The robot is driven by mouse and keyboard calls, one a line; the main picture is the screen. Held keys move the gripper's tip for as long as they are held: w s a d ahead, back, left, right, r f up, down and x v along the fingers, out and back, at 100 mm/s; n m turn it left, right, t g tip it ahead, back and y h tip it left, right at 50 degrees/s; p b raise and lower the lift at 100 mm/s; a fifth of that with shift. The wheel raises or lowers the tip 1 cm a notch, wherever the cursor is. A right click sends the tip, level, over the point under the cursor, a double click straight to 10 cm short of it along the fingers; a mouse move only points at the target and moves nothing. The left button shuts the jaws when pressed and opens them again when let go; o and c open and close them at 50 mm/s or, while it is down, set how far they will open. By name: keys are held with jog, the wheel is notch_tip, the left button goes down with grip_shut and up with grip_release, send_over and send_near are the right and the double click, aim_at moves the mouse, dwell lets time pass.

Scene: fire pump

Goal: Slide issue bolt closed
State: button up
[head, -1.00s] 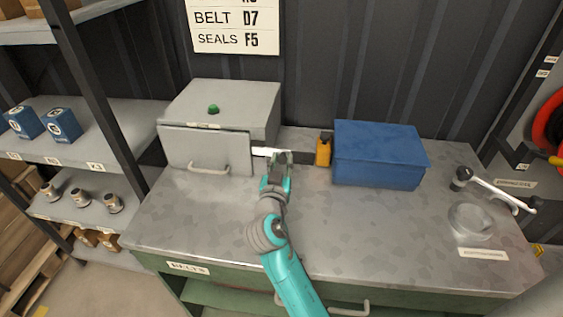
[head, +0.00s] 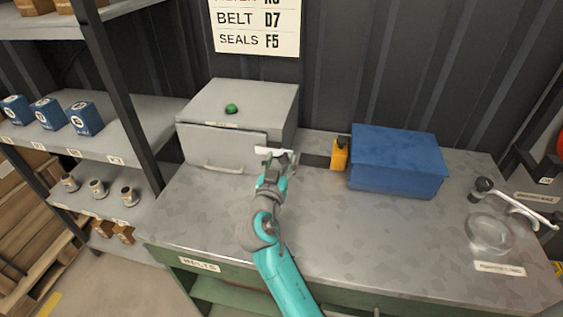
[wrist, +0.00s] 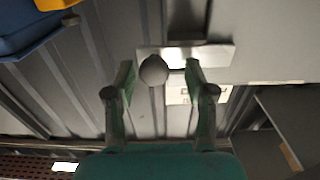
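The issue bolt is a pale bar (head: 273,151) at the right edge of the grey cabinet's front panel (head: 222,143); its left end overlaps that edge. The bar also shows in the wrist view (wrist: 215,55), with a round grey knob (wrist: 153,71) at its end. My gripper (head: 276,160) is at the bolt in the head view. In the wrist view my gripper (wrist: 159,80) has its two green fingers apart, one on each side of the knob, with gaps visible. The fingers hide part of the bolt in the head view.
The grey cabinet (head: 260,98) has a green button or lamp (head: 232,109) on top. A shelf rack (head: 120,90) stands at the left. The bench front is clear.

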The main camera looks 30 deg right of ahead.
jog(key=v, duration=1.2)
dwell(0.4)
